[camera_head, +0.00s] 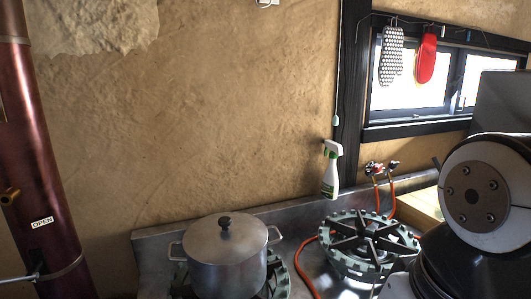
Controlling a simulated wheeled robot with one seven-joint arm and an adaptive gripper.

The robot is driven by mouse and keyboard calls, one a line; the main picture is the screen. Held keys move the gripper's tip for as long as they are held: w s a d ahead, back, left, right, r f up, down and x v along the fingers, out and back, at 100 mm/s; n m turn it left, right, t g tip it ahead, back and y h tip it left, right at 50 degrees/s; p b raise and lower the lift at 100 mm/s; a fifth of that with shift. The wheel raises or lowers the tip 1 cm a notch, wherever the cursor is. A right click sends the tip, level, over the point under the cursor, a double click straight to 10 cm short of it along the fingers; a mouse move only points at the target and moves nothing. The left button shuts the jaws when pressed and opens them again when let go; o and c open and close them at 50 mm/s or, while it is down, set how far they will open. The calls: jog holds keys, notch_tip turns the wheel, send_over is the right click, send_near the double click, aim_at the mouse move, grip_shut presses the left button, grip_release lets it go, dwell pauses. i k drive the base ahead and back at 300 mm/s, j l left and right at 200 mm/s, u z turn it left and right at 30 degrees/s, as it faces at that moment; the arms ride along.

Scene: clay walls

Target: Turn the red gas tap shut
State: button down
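Two small gas taps (374,169) sit side by side at the back of the steel stove, right of the spray bottle. They have reddish parts, but they are too small for me to tell the handle positions. Orange hoses (391,198) run down from them. My gripper is not in view; only a white and black part of my arm shows at the right, in front of the stove's right side.
A lidded steel pot (225,262) stands on the left burner. The right burner (366,238) is bare. A white and green spray bottle (331,172) is just left of the taps. A red mitt (426,60) hangs by the window. A dark red pipe (35,150) bears an OPEN label.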

aim_at(377, 168)
jog(key=i+l+u, duration=0.25)
jog(key=l, duration=0.65)
jog(key=l+u, duration=0.2)
jog(key=l, duration=0.7)
jog(key=k, duration=0.05)
